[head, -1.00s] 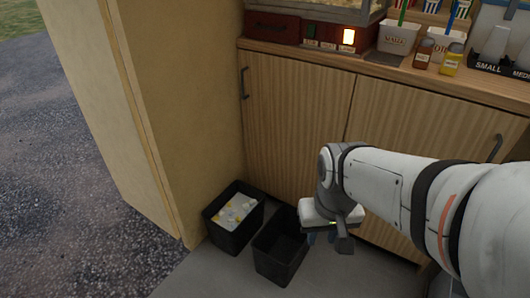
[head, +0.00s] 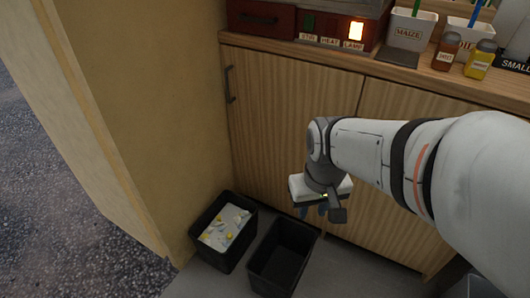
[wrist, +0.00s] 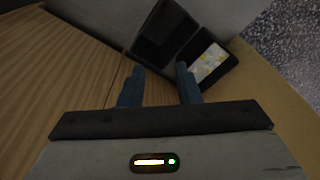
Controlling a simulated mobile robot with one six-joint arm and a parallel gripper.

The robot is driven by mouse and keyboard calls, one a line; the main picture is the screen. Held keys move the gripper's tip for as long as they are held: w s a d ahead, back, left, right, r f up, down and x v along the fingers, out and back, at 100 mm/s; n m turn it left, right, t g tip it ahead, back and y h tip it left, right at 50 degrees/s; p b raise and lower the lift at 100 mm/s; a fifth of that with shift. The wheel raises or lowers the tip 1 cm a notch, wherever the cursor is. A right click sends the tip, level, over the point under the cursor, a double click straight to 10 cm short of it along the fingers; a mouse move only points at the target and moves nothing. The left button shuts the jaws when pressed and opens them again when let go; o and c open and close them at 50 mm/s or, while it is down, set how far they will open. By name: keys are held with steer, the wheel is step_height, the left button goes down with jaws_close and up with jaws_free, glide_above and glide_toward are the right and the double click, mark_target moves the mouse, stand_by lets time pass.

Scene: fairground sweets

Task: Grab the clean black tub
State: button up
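The clean black tub (head: 283,256) stands empty on the grey floor in front of the wooden cupboard. It also shows at the top of the wrist view (wrist: 165,32). A second black tub (head: 213,255) stands close at its left in the head view and holds white and yellow litter; it also shows in the wrist view (wrist: 222,77). My gripper (head: 322,210) is above and to the right of the clean tub, apart from it. In the wrist view my gripper (wrist: 159,82) has its two blue fingers spread with nothing between them.
The cupboard front (head: 285,125) stands close behind the tubs and my gripper. A tan wall panel (head: 150,130) borders the litter tub on the left. The counter (head: 400,74) above carries jars and pots. Bare grey floor lies in front of the tubs.

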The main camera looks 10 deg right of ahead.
steer(key=w+a+f+n, duration=0.2)
steer(key=w+f+n, duration=0.55)
steer(key=w, duration=0.35)
steer(key=n+g+b, duration=0.1)
steer(key=n+b, duration=0.2)
steer(key=n, duration=1.8)
glide_above(264, 240)
step_height(264, 240, down, 37)
steer(key=shift+m, duration=0.25)
step_height(264, 240, down, 5)
steer(key=b, duration=0.3)
steer(key=shift+a, duration=0.15)
steer(key=shift+c, duration=0.5)
jaws_close()
